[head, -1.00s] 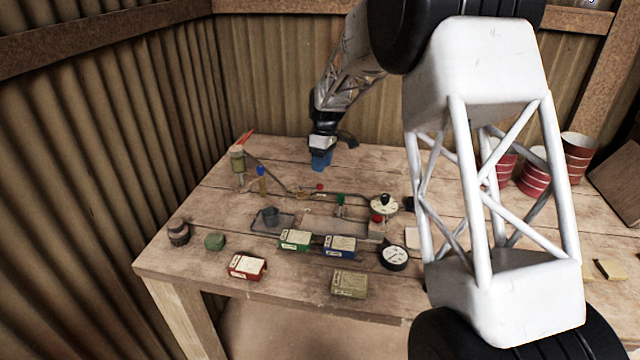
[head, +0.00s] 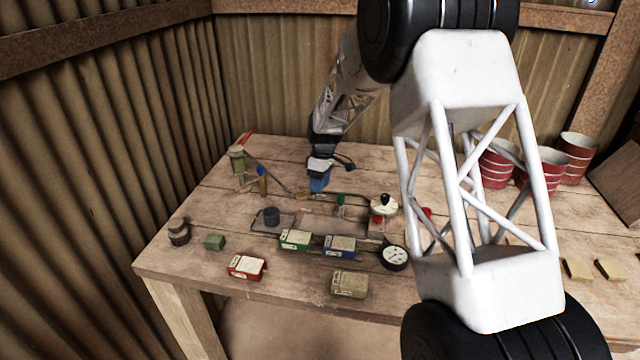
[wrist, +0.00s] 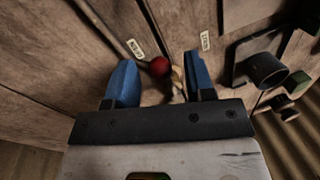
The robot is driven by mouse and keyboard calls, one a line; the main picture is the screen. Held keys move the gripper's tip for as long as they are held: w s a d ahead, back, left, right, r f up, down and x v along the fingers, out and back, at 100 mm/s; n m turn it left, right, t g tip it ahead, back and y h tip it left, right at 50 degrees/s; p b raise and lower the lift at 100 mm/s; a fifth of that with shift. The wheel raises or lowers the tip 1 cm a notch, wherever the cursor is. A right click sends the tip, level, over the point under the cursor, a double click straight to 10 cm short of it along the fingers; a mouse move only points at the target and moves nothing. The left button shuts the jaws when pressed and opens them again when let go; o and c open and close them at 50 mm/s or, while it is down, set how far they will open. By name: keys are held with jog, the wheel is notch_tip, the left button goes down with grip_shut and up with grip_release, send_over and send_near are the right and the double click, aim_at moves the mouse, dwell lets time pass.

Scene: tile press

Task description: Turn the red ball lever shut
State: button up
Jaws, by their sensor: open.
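The red ball (wrist: 159,67) of the lever shows in the wrist view between my two blue fingertips. A pale brass-coloured piece (wrist: 178,82) lies just right of it, near the right finger. Two small white labels stand beside the ball, one to the upper left (wrist: 136,48) and one to the upper right (wrist: 205,40); their lettering is too small to read surely. My gripper (wrist: 161,78) is open, with a finger on each side of the ball. In the head view my gripper (head: 319,187) points down over the pipework and hides the ball. I cannot tell whether a finger touches it.
In front are a green box (head: 295,240), a blue box (head: 340,247), a red box (head: 246,267) and a gauge (head: 394,257). Red cans (head: 541,170) stand at the right.

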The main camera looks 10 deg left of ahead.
grip_shut()
